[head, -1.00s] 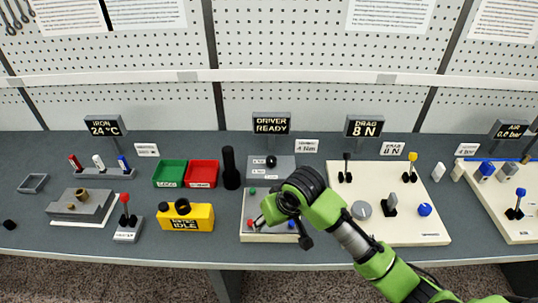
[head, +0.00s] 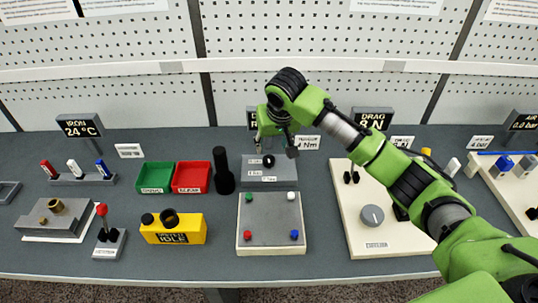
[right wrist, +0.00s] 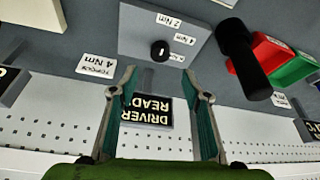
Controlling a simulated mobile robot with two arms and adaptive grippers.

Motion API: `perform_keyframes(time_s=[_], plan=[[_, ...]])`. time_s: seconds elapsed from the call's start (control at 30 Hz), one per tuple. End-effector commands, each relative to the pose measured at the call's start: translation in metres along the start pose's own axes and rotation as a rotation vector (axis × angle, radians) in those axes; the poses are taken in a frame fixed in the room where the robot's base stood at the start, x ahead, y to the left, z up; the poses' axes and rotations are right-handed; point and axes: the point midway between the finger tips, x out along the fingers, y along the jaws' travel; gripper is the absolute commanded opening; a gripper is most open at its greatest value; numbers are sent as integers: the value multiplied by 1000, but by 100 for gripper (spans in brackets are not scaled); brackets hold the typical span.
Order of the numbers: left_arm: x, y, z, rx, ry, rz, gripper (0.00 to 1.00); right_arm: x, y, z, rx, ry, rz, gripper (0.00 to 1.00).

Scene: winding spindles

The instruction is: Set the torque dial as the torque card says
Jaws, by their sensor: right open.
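The torque dial is a black knob (head: 268,160) on a sloping grey block (head: 302,178), with small white labels on its left and near sides. The knob also shows in the right wrist view (right wrist: 160,50), where the labels seem to read 2, 4 and 6 Nm; its exact setting is hard to tell. The torque card (right wrist: 97,66) reads 4 Nm and stands right of the dial, partly covered by my arm in the head view. My right gripper (right wrist: 167,86) is open and empty, its fingers apart, over the dial's far side. My left gripper is out of view.
A DRIVER READY sign (right wrist: 147,110) stands behind the dial, close to my fingers. A black cylinder (head: 222,172) and red bin (head: 192,177) stand left of it. A plate with coloured pegs (head: 270,222) lies in front. A cream panel (head: 367,240) is to the right.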

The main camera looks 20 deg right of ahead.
Motion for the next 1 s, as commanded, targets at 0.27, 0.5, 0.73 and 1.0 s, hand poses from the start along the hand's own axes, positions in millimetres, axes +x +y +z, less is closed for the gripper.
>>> perform_keyframes(time_s=[0.27,0.5,0.73,1.0], plan=[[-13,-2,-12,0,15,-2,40,59,0,1,0,-3,1,44],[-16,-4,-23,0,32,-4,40,88,0,0,-1,0,0,44],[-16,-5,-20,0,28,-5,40,95,0,0,-2,2,0,44],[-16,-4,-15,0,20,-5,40,94,0,0,-2,1,0,18]])
